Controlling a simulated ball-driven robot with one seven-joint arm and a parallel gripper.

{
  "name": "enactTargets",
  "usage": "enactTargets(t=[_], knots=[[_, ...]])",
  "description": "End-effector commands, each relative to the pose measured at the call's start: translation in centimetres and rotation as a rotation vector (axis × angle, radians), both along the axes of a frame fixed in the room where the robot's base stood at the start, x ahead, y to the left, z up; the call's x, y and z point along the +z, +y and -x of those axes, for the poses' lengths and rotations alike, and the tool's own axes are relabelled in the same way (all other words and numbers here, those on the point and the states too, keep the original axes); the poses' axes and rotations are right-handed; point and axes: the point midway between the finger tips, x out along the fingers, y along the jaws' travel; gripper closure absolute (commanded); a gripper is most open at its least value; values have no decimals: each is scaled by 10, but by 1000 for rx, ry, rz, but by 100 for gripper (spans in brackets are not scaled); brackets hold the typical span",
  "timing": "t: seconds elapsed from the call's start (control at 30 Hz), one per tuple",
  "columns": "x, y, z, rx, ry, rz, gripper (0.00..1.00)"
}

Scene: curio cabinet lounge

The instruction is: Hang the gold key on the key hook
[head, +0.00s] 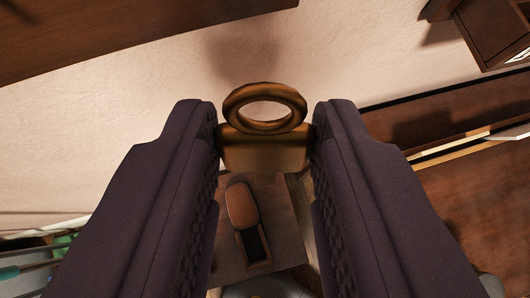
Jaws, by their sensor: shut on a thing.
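The gold key (264,147) is between the two dark padded fingers of my gripper (265,140). Its ring-shaped bow stands above the finger line, and a flat block-like part below the ring is pinched between the finger pads. My gripper is shut on the key and holds it in the air. The rest of the key is not visible. I cannot make out the key hook in this view.
A pale wall (150,130) lies behind the key. A dark wooden board (90,35) crosses the top left, and a wooden box-like piece (490,35) is at the top right. Below, a brown rounded object (241,207) lies on a wooden surface. A brown wooden surface (480,210) is at right.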

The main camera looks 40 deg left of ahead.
Motion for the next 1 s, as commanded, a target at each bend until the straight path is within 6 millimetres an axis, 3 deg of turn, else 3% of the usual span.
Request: enactTargets(t=[1.0], knots=[[-3, 58, -46, 1, 1, 1, 100]])
